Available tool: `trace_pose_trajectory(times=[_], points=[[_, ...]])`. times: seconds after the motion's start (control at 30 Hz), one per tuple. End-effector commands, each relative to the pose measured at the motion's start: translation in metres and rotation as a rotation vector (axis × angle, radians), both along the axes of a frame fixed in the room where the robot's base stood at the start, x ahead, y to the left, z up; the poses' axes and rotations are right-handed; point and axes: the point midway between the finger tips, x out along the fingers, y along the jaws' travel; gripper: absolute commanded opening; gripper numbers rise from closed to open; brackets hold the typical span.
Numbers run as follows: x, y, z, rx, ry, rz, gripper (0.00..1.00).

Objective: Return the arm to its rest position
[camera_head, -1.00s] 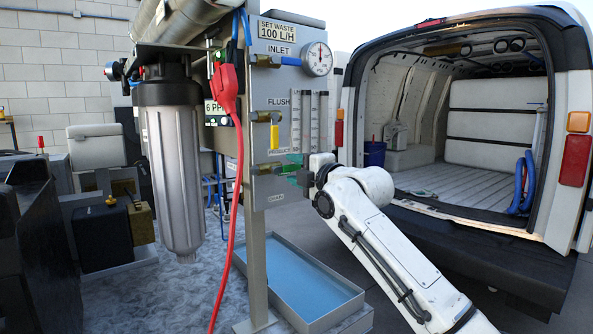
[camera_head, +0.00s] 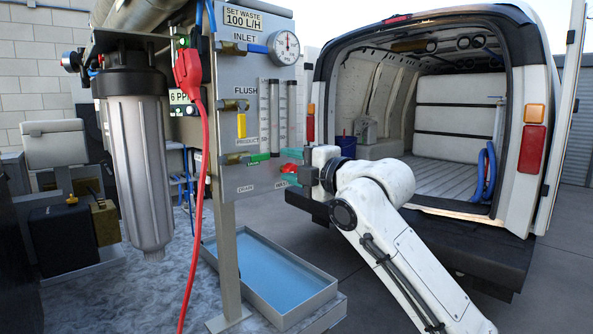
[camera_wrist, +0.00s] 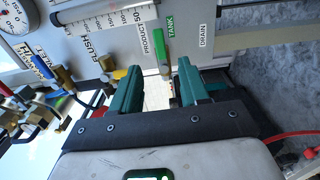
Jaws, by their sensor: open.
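My gripper (camera_head: 290,167) is at the lower right edge of the grey control panel (camera_head: 245,120). Its teal fingers stand apart in the wrist view (camera_wrist: 160,78), with no held object visible between them. A green valve handle (camera_wrist: 160,48) lies just beyond the fingertips there, beside a green label reading TANK. In the head view, a small red part (camera_head: 289,168) shows between the fingers; I cannot tell whether they touch it. My white arm (camera_head: 385,230) reaches up from the lower right.
A grey filter housing (camera_head: 138,160) hangs at left. A shallow tray (camera_head: 315,298) lies below. An open van (camera_head: 537,165) stands behind my arm.

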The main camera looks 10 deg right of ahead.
Motion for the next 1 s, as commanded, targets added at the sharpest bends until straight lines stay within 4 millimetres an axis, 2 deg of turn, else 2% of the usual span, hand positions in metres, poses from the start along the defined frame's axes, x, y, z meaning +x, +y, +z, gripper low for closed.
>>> trace_pose_trajectory(times=[0.17, 0.47, 0.57, 0.67, 0.77, 0.87, 1.0], points=[[-0.009, -0.006, 0.000, 0.001, 0.001, 0.000, 0.45], [-0.010, -0.006, 0.000, 0.000, 0.000, 0.000, 0.45], [-0.010, -0.006, -0.006, 0.012, 0.016, -0.001, 0.45], [-0.015, -0.006, -0.028, 0.061, 0.078, -0.009, 0.45], [-0.024, -0.008, -0.068, 0.150, 0.197, -0.031, 0.45], [-0.040, -0.013, -0.120, 0.261, 0.349, -0.074, 0.45], [-0.070, -0.025, -0.195, 0.410, 0.570, -0.164, 0.45]])
